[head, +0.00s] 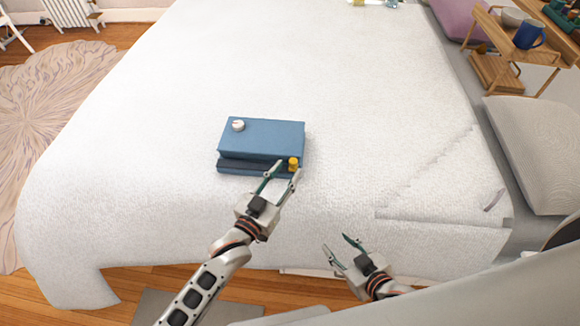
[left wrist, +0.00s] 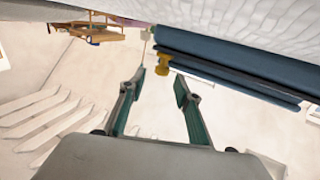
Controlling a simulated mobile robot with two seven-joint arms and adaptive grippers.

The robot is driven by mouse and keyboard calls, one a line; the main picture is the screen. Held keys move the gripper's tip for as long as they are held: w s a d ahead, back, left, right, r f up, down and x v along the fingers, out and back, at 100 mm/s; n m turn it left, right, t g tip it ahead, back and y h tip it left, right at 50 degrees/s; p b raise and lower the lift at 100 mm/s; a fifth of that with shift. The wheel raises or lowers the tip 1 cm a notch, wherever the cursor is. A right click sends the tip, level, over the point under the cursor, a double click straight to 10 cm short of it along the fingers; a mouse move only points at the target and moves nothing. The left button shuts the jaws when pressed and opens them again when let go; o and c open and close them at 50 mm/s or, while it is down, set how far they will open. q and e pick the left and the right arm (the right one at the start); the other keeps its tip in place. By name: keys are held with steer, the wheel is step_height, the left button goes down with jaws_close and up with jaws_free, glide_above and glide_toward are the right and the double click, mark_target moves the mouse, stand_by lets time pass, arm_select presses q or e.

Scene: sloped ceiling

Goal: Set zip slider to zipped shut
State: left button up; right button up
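A blue box-like case (head: 262,133) lies on the white bed, with a dark strip (head: 245,164) along its near side. A small yellow slider (head: 293,162) sits at the right end of that strip. In the left wrist view the slider (left wrist: 162,64) shows beside the edge of the case (left wrist: 230,58), in the gap just beyond the fingertips. My left gripper (head: 288,169) is open and empty at the near right corner of the case, its fingertips close to the slider; contact cannot be told. My right gripper (head: 335,242) is open and empty over the bed's near edge.
A round white knob (head: 238,126) is on top of the case. The bed (head: 150,130) around it is clear. A wooden tray stand (head: 510,45) with a blue mug (head: 529,34) and a grey pillow (head: 535,150) are at the right.

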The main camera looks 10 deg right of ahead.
arm_select(q)
steer(key=v, duration=0.9)
steer(key=s+a+f+n+g+y, duration=0.1)
steer(key=s+a+f+y, duration=0.2)
steer(key=a, duration=0.4)
steer(key=s+a+f+n+g+y, duration=0.1)
steer(key=s+a+f+y, duration=0.2)
steer(key=a, duration=0.5)
steer(key=s+a+f+n+g+y, duration=0.1)
steer(key=s+a+f+y, duration=0.1)
steer(key=s+a+f, duration=0.3)
steer(key=a+f, duration=0.1)
steer(key=a, duration=0.2)
steer(key=shift+s+a+f+n+y, duration=0.2)
steer(key=shift+n+y, duration=0.1)
steer(key=shift+y, duration=0.1)
steer(key=shift+w+d, duration=0.1)
stand_by(2.1)
